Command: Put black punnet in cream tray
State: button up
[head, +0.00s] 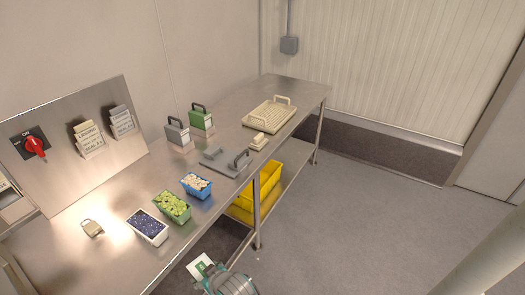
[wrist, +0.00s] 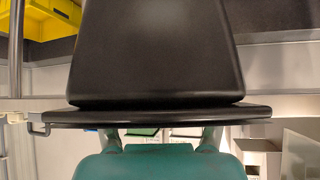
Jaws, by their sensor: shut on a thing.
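The black punnet (wrist: 160,55) fills the upper middle of the wrist view, its rim (wrist: 160,115) running across the picture. My gripper (wrist: 160,136) is shut on it at the rim; the fingertips are partly hidden. In the head view my teal wrist shows at the bottom edge, in front of the table, and I cannot make out the punnet there. The cream tray (head: 249,121), ribbed and with raised handles, lies on the far part of the steel table in the head view. It looks empty.
Yellow crates (head: 262,186) sit on the lower shelf. The floor at right is clear.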

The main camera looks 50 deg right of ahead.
aim_at(270, 124)
jog(key=i+l, duration=0.1)
jog(key=l, duration=2.1)
jog(key=i+l, duration=0.15)
jog(key=l, duration=2.05)
jog(key=i, duration=0.05)
